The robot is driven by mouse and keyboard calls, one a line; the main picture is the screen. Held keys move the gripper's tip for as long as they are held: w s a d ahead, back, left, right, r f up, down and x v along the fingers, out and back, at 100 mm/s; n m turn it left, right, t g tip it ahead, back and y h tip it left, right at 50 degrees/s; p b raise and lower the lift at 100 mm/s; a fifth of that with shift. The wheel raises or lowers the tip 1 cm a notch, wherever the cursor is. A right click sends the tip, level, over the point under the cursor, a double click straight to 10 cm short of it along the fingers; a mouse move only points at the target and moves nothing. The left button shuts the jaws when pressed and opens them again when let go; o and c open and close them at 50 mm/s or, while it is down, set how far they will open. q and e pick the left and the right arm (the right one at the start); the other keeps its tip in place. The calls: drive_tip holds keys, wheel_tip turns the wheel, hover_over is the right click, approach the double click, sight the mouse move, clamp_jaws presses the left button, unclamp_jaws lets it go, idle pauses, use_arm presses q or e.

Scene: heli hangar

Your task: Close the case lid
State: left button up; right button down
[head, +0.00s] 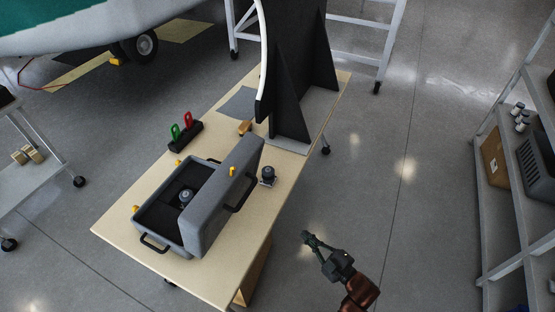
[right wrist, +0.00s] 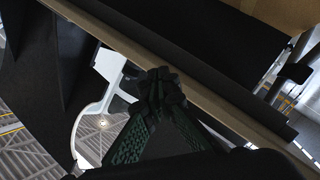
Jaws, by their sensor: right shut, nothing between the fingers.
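The grey case (head: 155,232) stands on the wooden table. Its lid (head: 222,195) is hinged up on the right side and stands open, tilted to the right. A small dark round part (head: 186,196) lies inside the case on dark lining. My right gripper (head: 306,236) is to the right of the table, apart from the case and lid, with its fingers shut and empty. In the right wrist view the closed fingertips (right wrist: 160,84) meet in front of dark surfaces I cannot identify for sure. My left gripper is not in view.
A small dark part (head: 268,175) stands on the table right of the lid. A black rack with red and green clips (head: 185,135) and a tall black stand (head: 290,85) are farther back. Shelving (head: 510,190) stands at the right. The floor between is clear.

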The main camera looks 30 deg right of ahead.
wheel_tip(320, 180, up, 21)
drive_tip(key=w+n+t+y+p, duration=0.2)
drive_tip(key=n+y+p, duration=0.3)
drive_tip(key=n+p, duration=0.3)
drive_tip(key=n+g+y+p, duration=0.2)
drive_tip(key=n+y+p, duration=0.2)
drive_tip(key=n+p, duration=0.15)
approach(254, 155)
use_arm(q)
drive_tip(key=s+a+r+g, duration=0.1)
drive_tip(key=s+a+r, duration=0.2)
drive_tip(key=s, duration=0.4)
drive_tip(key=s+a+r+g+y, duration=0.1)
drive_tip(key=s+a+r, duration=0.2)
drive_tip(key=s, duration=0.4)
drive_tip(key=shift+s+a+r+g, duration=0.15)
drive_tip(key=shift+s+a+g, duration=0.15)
use_arm(e)
drive_tip(key=shift+n, duration=0.45)
drive_tip(key=x, duration=0.6)
drive_tip(key=shift+w+a+r, duration=0.1)
drive_tip(key=shift+w+a, duration=0.2)
use_arm(q)
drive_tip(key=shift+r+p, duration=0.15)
drive_tip(key=shift+p, duration=0.25)
use_arm(e)
drive_tip(key=shift+r, duration=0.1)
